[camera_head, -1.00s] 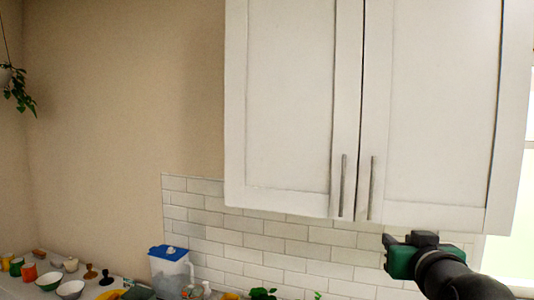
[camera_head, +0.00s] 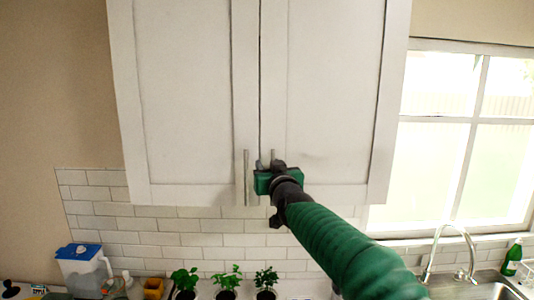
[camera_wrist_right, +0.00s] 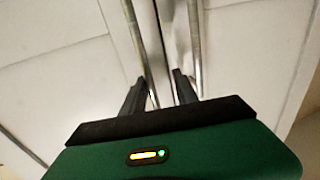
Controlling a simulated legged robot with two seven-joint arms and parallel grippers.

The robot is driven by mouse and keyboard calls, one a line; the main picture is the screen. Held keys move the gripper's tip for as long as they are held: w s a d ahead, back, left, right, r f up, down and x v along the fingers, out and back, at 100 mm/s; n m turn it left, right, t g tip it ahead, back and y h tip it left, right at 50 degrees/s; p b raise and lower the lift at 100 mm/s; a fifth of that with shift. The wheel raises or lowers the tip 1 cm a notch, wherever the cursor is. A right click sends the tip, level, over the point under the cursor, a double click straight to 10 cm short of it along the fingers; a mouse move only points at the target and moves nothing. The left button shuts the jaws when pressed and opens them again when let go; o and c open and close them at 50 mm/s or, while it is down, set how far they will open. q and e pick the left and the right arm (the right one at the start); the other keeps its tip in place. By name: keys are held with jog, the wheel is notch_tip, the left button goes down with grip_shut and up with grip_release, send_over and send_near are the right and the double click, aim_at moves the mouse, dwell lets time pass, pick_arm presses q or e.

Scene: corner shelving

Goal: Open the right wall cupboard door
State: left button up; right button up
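The right wall cupboard door (camera_head: 322,100) is white and shut, level with the left door. Its thin vertical metal handle (camera_head: 273,156) shows just above my right gripper (camera_head: 268,168), which partly hides it. In the right wrist view, the fingers of my right gripper (camera_wrist_right: 160,88) are apart and point towards the doors. The right handle (camera_wrist_right: 195,45) runs close beside the right finger, and the left handle (camera_wrist_right: 140,52) close to the left finger. I cannot tell whether the fingers are around the right handle or touching it. My left gripper is out of view.
The left door (camera_head: 185,95) is shut, with its own handle (camera_head: 246,178) close by. Potted plants (camera_head: 226,280) and a blue-lidded jug (camera_head: 82,268) stand on the counter below. A window (camera_head: 465,140) and a sink tap (camera_head: 452,250) are at the right.

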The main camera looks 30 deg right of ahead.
jog(key=shift+w+d+r, duration=0.1)
jog(key=shift+w+d, duration=0.05)
jog(key=shift+d, duration=0.05)
jog(key=shift+d+f, duration=0.2)
jog(key=shift+d, duration=0.3)
jog(key=shift+d+f, duration=0.15)
jog(key=shift+d, duration=0.4)
jog(key=shift+c, duration=2.6)
jog(key=shift+w+a, duration=0.2)
jog(key=shift+a, duration=0.4)
grip_shut()
jog(key=shift+d, duration=0.3)
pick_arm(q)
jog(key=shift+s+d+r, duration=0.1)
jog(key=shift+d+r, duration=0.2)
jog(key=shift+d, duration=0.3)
pick_arm(e)
jog(key=shift+a, duration=0.1)
